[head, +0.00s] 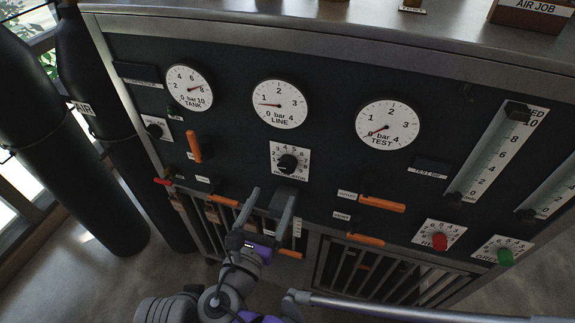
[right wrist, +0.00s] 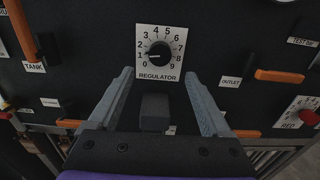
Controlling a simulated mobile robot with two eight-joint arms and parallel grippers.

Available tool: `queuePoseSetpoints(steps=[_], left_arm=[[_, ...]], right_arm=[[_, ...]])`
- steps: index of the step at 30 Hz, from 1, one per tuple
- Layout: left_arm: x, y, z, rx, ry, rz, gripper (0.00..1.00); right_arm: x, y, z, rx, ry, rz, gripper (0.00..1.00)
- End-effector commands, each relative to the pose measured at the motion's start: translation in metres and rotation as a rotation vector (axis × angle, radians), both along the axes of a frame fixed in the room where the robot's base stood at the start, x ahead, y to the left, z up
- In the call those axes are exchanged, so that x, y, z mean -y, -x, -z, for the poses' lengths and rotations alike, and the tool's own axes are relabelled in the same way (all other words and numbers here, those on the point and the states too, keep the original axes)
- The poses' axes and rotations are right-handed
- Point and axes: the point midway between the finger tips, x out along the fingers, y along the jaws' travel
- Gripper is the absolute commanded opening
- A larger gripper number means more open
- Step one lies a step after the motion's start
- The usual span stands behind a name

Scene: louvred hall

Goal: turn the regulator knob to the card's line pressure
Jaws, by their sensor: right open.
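The black regulator knob (head: 287,163) sits on a white numbered plate on the dark panel, below the LINE gauge (head: 280,104). In the right wrist view the knob (right wrist: 159,54) shows ahead of the fingers, its pointer mark near 1. The LINE gauge needle points at about 1 bar. My right gripper (head: 266,205) is open and empty, below the knob and apart from it. In the right wrist view its two fingers (right wrist: 160,95) stand apart, below and to either side of the knob's plate. I cannot make out a card with a line pressure. My left gripper is not in view.
The TANK gauge (head: 189,88) and TEST gauge (head: 387,125) flank the LINE gauge. Orange handles (head: 194,147) (head: 382,204) stick out on both sides of the knob. Red (head: 440,241) and green (head: 505,257) knobs are at lower right. Dark cylinders (head: 62,150) stand at left.

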Motion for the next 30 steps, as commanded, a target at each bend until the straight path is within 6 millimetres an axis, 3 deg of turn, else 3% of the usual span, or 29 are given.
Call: queuePoseSetpoints(steps=[5, 21, 30], left_arm=[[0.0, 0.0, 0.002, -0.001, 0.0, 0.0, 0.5], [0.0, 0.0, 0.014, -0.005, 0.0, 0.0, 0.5], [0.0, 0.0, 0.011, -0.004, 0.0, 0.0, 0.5]], right_arm=[[0.005, -0.014, 0.0, 0.001, 0.0, 0.003, 0.82], [0.029, -0.086, 0.001, 0.0, 0.003, 0.004, 0.82], [0.031, -0.092, -0.001, 0.0, 0.002, 0.002, 0.82]])
